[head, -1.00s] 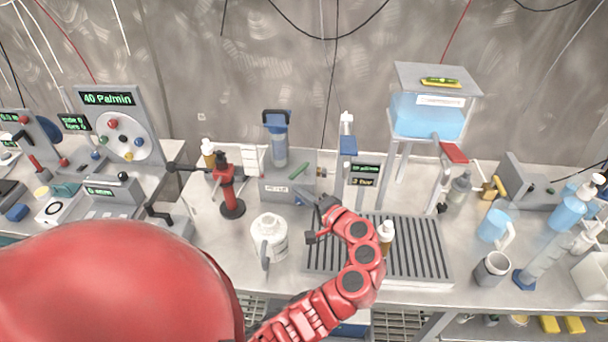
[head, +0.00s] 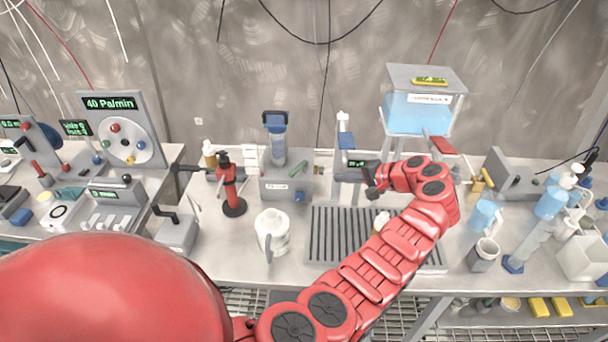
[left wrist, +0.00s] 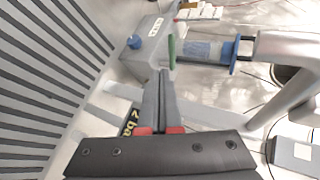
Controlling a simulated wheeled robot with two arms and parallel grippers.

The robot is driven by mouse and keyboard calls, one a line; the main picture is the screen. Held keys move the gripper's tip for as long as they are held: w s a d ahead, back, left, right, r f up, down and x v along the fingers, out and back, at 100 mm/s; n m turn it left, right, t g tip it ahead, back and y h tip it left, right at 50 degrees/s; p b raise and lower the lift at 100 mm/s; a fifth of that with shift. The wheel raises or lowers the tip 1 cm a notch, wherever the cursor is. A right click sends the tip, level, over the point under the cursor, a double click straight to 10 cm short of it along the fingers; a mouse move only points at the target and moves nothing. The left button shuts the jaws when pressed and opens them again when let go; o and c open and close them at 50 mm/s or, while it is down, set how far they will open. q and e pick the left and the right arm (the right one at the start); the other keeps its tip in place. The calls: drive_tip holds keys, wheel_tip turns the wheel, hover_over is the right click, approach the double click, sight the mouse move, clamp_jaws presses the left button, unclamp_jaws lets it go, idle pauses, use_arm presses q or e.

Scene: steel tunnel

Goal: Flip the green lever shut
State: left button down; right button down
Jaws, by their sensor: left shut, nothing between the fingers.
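The green lever (head: 302,166) is a short bar on the grey filter unit (head: 274,188), which carries a clear blue-capped cylinder and a blue knob. The lever lies slanted, its right end higher. My left gripper (head: 371,190) is to the right of the lever, apart from it, in front of the small black display. In the left wrist view, the shut, empty fingers (left wrist: 163,76) point up toward the green lever (left wrist: 172,51), which shows just beyond their tips. Whether they touch cannot be told from that view alone. My right gripper is not in view.
A ribbed drain tray (head: 335,235) lies below my arm. A white jug (head: 270,232) and a red clamp stand (head: 229,185) are left of it. A blue tank (head: 418,114) stands behind.

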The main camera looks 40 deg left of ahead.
use_arm(q)
drive_tip(key=shift+w+d+r, duration=0.1)
drive_tip(key=shift+r, duration=0.05)
drive_tip(key=p, duration=0.3)
approach(297, 172)
wheel_tip(297, 172, down, 3)
drive_tip(key=a, duration=0.1)
drive_tip(key=shift+w+a+f+p, duration=0.1)
drive_tip(key=shift+a+f+p, duration=0.05)
drive_tip(key=shift+a, duration=0.95)
drive_tip(key=shift+w+a+f+p, duration=0.1)
drive_tip(key=shift+a+f+p, duration=0.05)
drive_tip(key=shift+a, duration=1)
drive_tip(key=shift+s, duration=0.1)
